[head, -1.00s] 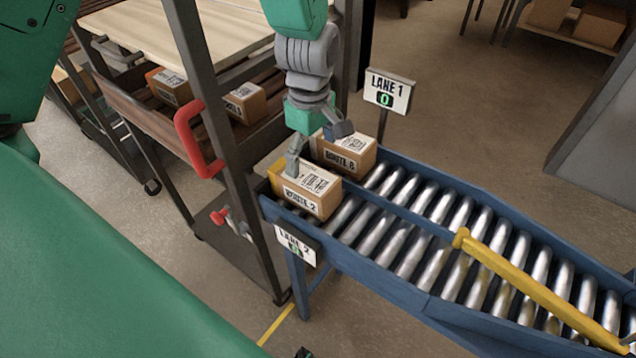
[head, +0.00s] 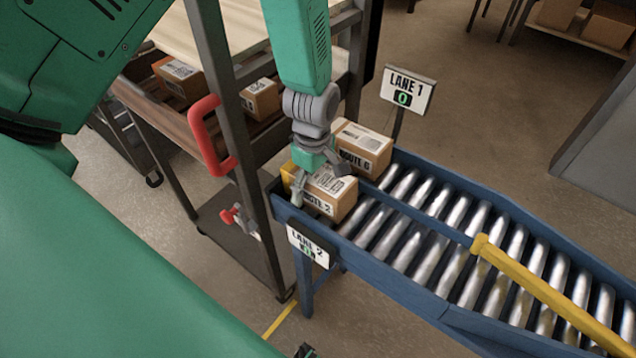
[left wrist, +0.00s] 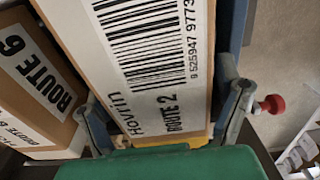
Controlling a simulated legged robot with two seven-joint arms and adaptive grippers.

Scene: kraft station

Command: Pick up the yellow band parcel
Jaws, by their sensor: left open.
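The yellow band parcel (head: 331,193) is a brown box marked Route 2 with a white label on top, sitting at the near left end of the roller conveyor. Its yellow band (head: 287,174) shows at its left end in the head view, and as a strip (left wrist: 172,143) at the bottom of the box in the left wrist view. My left gripper (head: 322,180) is open, low over that end, with one finger on each side of the box. In the left wrist view the fingers (left wrist: 160,102) flank the box; firm contact cannot be told.
A Route 6 parcel (head: 363,150) stands close behind, beside the far finger. The blue conveyor (head: 390,287) has a yellow bar (head: 540,290) across it and lane signs. A shelf cart (head: 200,130) with a red handle (head: 207,140) stands at left. The rollers to the right are clear.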

